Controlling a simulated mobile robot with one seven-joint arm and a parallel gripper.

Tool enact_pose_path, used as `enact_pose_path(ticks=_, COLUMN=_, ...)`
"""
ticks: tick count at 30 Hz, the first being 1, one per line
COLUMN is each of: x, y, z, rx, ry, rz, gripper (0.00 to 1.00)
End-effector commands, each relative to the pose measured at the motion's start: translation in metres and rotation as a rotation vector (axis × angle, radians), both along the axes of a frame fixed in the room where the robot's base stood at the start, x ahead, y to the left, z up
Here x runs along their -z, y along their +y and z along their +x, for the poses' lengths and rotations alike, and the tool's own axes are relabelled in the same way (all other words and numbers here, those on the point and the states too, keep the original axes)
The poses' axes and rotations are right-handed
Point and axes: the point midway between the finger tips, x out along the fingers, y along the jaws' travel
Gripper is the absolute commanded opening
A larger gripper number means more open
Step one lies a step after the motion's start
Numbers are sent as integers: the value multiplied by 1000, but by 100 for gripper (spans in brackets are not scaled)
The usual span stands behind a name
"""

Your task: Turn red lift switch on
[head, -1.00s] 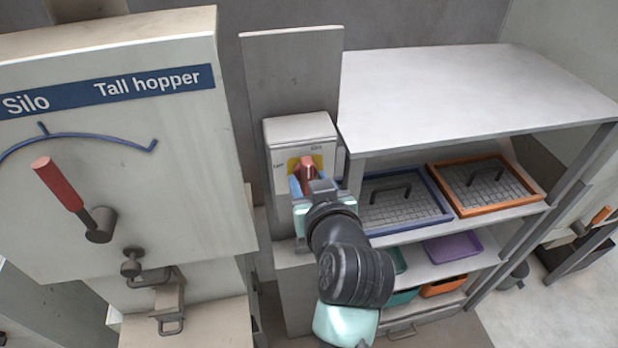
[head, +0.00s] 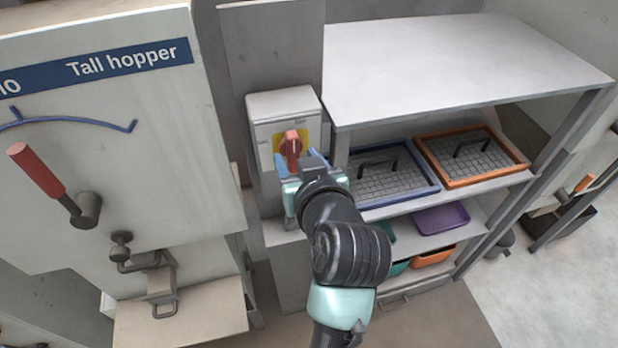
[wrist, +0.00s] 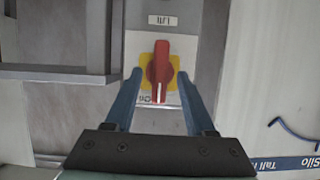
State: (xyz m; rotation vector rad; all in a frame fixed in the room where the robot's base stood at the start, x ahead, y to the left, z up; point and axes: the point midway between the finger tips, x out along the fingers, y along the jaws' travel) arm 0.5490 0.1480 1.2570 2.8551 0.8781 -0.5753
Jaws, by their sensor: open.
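The red lift switch (head: 291,148) is a red rotary knob on a yellow plate, on the front of a pale box (head: 282,103). In the head view its handle stands roughly upright. In the wrist view the knob (wrist: 159,68) shows with a white mark at its lower end, beside a small label too blurred to read surely. My gripper (wrist: 159,75) is open, with its blue fingers on either side of the knob and visible gaps between. In the head view my gripper (head: 298,160) is in front of the box and hides its lower part.
A tall hopper panel (head: 110,180) with a red-handled lever (head: 36,171) stands at left. At right, a shelf unit (head: 460,65) holds a blue-rimmed tray (head: 385,205), an orange-rimmed tray (head: 480,184) and lower bins, close beside my arm.

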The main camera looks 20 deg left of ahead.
Motion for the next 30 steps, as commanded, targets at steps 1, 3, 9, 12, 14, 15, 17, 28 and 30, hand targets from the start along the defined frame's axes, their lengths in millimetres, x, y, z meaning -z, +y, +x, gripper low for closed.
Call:
enact_pose_path(ticks=1, x=-1, y=-5, z=-6, rx=2, ry=-4, rz=0, gripper=55)
enact_pose_path(ticks=3, x=-6, y=-12, z=-16, rx=2, ry=-3, rz=0, gripper=55)
enact_pose_path(ticks=9, x=-22, y=-34, z=-48, rx=4, ry=-3, rz=0, gripper=55)
enact_pose_path(ticks=12, x=-30, y=-44, z=-63, rx=3, ry=-2, rz=0, gripper=55)
enact_pose_path(ticks=14, x=-33, y=-49, z=-70, rx=3, ry=-1, rz=0, gripper=55)
enact_pose_path(ticks=15, x=-36, y=-52, z=-74, rx=3, ry=-2, rz=1, gripper=55)
enact_pose_path(ticks=17, x=-39, y=-55, z=-80, rx=3, ry=0, rz=1, gripper=55)
enact_pose_path(ticks=28, x=-43, y=-60, z=-87, rx=0, ry=1, rz=1, gripper=55)
enact_pose_path(ticks=30, x=-43, y=-59, z=-87, rx=-1, ry=1, rz=1, gripper=55)
